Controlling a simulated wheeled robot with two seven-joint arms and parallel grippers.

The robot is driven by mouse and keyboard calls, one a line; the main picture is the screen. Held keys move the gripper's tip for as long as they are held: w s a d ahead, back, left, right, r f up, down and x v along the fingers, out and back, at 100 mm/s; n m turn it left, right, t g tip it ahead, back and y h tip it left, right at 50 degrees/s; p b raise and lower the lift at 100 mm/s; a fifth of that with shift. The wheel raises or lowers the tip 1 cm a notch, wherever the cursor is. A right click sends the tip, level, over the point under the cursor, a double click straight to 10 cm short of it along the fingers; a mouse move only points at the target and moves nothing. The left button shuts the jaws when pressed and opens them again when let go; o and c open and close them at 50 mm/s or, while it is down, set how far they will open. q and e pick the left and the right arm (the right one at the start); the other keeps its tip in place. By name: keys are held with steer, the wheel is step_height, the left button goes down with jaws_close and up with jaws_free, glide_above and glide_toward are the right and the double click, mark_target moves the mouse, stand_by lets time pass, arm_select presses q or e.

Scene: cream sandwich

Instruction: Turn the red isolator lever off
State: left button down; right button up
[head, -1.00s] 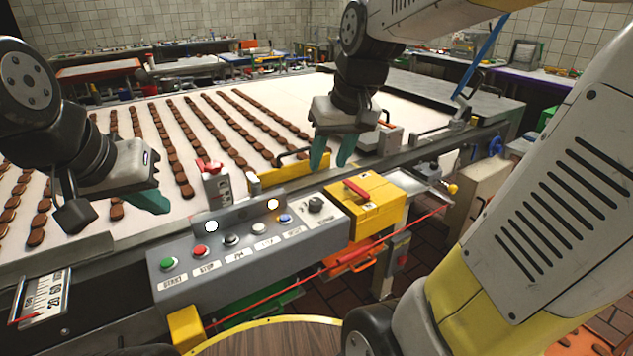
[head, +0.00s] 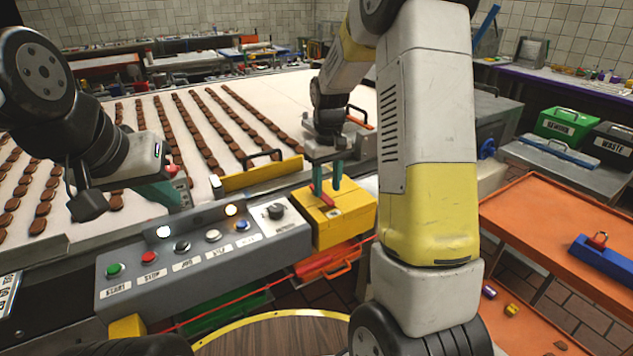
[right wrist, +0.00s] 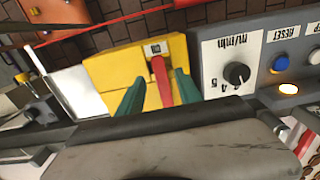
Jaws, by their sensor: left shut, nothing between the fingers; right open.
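The yellow isolator box (head: 350,226) sits at the right end of the grey control panel. Its red lever (head: 326,198) lies on the top face. In the right wrist view the red lever (right wrist: 161,80) shows between the green fingertips, on the yellow box (right wrist: 108,68) near a small label. My right gripper (head: 327,182) is open over the box, one finger on each side of the lever; contact cannot be told. It also shows in the right wrist view (right wrist: 158,92). My left gripper (head: 172,195) is shut and empty, above the conveyor edge behind the panel.
The grey panel (head: 190,262) carries several buttons and a black knob (head: 275,211). A yellow guard with a black handle (head: 262,176) stands behind it. Rows of brown biscuits lie on the white conveyor (head: 300,95). An orange cart (head: 540,225) stands at right.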

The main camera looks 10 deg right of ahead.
steer(key=shift+f, duration=1.2)
jaws_close()
stand_by(0.6)
